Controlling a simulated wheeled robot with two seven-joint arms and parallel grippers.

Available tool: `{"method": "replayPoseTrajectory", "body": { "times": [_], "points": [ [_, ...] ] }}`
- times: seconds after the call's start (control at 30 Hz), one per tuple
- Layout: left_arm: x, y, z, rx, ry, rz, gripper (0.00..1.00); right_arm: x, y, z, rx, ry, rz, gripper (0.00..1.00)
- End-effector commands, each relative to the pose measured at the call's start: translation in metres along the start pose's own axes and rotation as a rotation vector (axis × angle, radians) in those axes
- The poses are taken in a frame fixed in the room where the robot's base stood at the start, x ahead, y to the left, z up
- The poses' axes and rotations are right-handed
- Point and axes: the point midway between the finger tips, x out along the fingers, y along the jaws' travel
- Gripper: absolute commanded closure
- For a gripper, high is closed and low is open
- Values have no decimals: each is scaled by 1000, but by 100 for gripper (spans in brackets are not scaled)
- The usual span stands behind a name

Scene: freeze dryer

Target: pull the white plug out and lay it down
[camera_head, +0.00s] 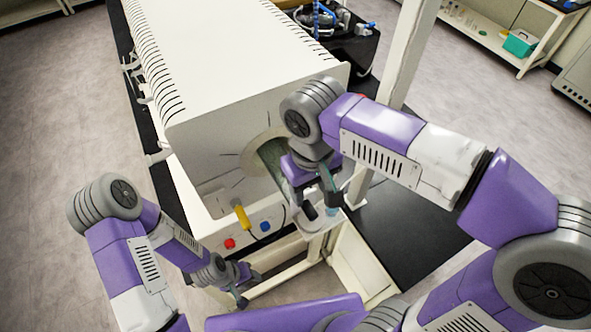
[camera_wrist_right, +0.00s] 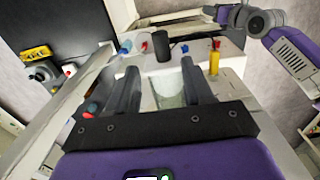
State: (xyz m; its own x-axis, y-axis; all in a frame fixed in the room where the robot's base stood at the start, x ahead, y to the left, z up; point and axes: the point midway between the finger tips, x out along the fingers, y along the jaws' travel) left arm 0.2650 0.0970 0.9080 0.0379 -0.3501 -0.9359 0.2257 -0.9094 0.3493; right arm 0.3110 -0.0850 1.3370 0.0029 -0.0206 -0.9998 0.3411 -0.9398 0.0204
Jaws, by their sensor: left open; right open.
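I cannot pick out the white plug for sure in either view. My right gripper (camera_head: 318,203) is in front of the freeze dryer (camera_head: 240,130), above a small white ledge, and its hand hides part of the round opening (camera_head: 268,150). In the right wrist view my right gripper (camera_wrist_right: 160,78) has its two dark fingers apart. A pale, greenish-white piece (camera_wrist_right: 168,92) shows beyond and between them; I cannot tell whether it is the plug or whether a finger touches it. My left gripper (camera_head: 246,287) is open and empty, low before the dryer's front.
A yellow handle (camera_head: 241,216) sticks out of the dryer's front, with a red knob (camera_head: 230,243) and a blue knob (camera_head: 265,226) below. A black cylinder (camera_wrist_right: 178,50) shows in the right wrist view. The black bench top (camera_head: 415,220) on the right is clear.

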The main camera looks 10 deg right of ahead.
Motion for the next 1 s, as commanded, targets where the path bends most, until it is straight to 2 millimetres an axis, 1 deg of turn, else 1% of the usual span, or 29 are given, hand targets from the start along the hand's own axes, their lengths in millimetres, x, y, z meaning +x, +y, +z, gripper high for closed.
{"method": "replayPoseTrajectory", "body": {
  "times": [0.17,0.27,0.6,0.7,0.83,1.0],
  "points": [
    [10,-4,0,-1,-2,0,57,12,0,0,0,0,0,49],
    [19,-7,0,-1,-2,0,57,22,0,0,-1,0,-1,49],
    [58,-22,-2,-1,-1,0,57,70,-1,0,-1,-1,-1,49],
    [64,-24,-2,-1,-1,0,57,80,0,0,0,-1,-1,49],
    [70,-26,-2,0,-1,0,57,89,0,0,0,-1,-1,49],
    [70,-26,-3,0,-1,0,57,90,0,0,0,0,-1,49]
  ]
}}
